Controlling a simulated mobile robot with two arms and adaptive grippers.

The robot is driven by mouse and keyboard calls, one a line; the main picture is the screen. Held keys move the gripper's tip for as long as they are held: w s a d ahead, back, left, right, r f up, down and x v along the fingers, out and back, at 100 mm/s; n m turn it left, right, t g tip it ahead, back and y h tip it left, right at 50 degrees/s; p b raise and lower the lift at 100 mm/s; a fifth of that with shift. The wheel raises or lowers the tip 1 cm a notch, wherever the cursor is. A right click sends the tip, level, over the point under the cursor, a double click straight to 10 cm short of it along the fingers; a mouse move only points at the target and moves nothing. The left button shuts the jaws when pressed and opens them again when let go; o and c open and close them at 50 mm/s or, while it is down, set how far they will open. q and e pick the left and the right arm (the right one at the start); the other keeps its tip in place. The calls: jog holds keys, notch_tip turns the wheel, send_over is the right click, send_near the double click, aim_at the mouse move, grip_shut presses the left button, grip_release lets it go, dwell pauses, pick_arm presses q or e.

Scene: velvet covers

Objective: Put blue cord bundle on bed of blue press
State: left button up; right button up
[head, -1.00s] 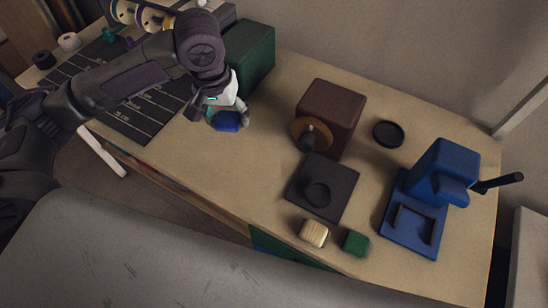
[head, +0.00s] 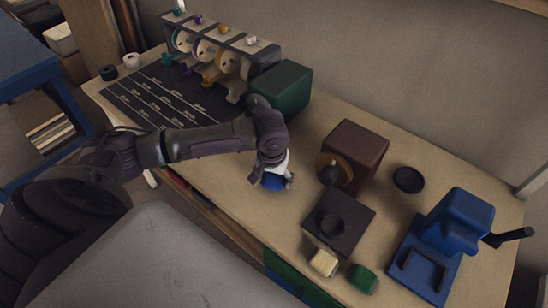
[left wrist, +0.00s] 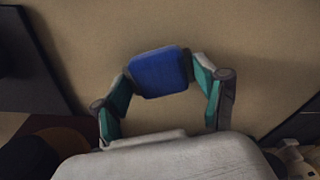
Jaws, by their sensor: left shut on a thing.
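My left gripper (head: 271,180) is shut on the blue cord bundle (head: 273,183) and holds it over the bench left of the brown machine. In the left wrist view the blue cord bundle (left wrist: 160,73) sits between the two teal-padded fingertips of the left gripper (left wrist: 161,78). The blue press (head: 459,222) stands at the right end of the bench with a black lever on its right side. Its bed (head: 424,272) is a flat blue plate with a recessed frame, and I see nothing on it. My right gripper is not in view.
Between gripper and press stand a brown machine (head: 355,155), a dark square block (head: 339,221), a beige piece (head: 324,263) and a green piece (head: 363,279). A black round dish (head: 408,179) lies behind. A dark green box (head: 283,89) and a spool rack are at the back left.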

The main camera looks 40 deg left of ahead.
pick_arm(q)
jog(key=shift+f, duration=0.5)
jog(key=o, duration=1)
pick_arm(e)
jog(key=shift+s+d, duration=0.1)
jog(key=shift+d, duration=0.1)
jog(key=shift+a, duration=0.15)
